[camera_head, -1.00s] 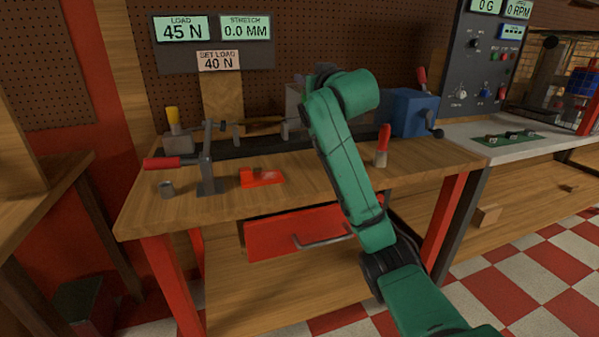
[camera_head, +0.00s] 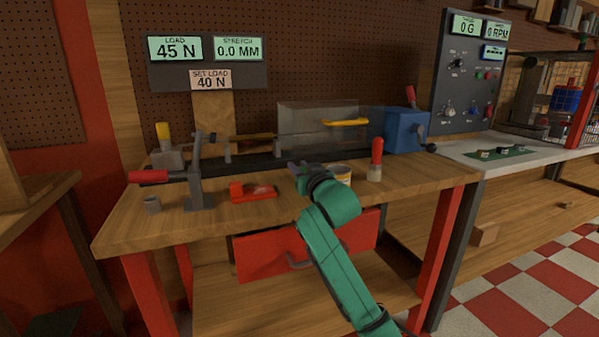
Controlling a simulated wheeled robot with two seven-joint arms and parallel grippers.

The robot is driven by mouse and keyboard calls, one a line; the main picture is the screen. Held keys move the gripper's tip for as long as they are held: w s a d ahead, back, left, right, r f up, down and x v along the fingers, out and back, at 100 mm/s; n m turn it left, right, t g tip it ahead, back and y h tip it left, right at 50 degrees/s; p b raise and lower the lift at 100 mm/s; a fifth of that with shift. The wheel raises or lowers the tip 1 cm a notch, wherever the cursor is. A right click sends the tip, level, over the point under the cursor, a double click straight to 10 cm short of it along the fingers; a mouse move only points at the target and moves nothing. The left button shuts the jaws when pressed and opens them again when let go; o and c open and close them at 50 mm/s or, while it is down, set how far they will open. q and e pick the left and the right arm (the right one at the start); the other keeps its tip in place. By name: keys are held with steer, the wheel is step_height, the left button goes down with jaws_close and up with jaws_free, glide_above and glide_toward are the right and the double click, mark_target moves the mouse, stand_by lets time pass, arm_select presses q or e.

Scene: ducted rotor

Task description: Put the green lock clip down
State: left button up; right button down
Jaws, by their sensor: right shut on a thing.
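My right gripper (camera_head: 297,167) is over the back half of the wooden workbench (camera_head: 130,222), just in front of the dark rail. Its fingers point away from me and are small in view. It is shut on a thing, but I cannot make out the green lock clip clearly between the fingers. I cannot tell whether the held thing touches the bench top. My left gripper is not in view.
A red-handled tool (camera_head: 375,160) and a partly hidden tin (camera_head: 341,172) stand right of my gripper. A clear guard (camera_head: 305,118) rises behind. The front bench strip is clear.

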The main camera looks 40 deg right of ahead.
steer(key=c, duration=0.7)
jaws_free()
steer(key=shift+o, duration=0.2)
steer(key=shift+r, duration=0.1)
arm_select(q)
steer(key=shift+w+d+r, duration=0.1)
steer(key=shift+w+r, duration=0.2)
arm_select(e)
steer(key=v, duration=1.2)
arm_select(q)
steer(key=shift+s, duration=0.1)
